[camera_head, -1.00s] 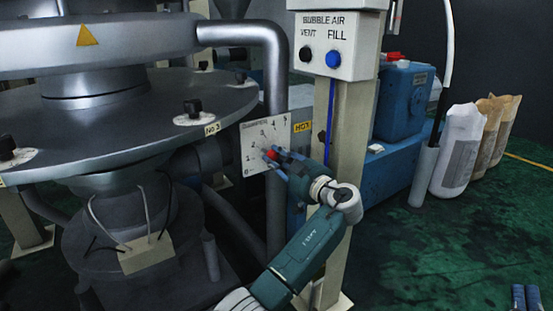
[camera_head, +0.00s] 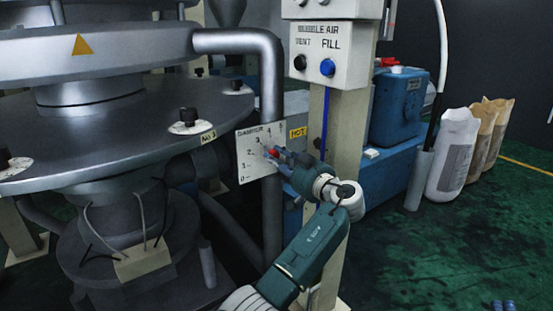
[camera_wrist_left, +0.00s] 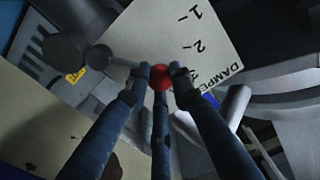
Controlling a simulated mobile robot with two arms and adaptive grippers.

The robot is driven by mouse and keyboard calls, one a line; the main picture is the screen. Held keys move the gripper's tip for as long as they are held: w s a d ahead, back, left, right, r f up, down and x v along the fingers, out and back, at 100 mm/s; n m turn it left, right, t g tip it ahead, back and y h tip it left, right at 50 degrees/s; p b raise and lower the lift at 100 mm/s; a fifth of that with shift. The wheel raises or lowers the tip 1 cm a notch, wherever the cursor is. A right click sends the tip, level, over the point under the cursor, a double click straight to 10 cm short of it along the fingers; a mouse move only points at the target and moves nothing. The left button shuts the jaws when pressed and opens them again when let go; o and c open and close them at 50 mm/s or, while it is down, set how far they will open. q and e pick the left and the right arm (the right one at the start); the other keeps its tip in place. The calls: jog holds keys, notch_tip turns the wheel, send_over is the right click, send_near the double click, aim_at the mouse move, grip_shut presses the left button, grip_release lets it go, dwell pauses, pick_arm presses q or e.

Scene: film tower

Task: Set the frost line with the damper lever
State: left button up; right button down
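The lever's red knob (camera_head: 272,151) stands in front of the plate, right of the 2 and 3 marks; the exact reading is unclear. My left gripper (camera_head: 277,154) is at the knob. In the left wrist view its blue fingers close around the red knob (camera_wrist_left: 160,77), and the plate (camera_wrist_left: 200,35) lies behind. My right gripper (camera_head: 503,306) shows only blue fingertips at the bottom right edge, away from the plate.
A beige post with the bubble air box (camera_head: 336,55) stands just right of my left gripper. A thick steel pipe (camera_head: 270,100) runs down behind the plate, beside a yellow HOT label (camera_head: 297,133).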

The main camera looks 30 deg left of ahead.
pick_arm(q)
jog(key=o, duration=0.4)
jog(key=shift+d, duration=0.1)
jog(key=v, duration=1.2)
jog(key=shift+f, duration=0.1)
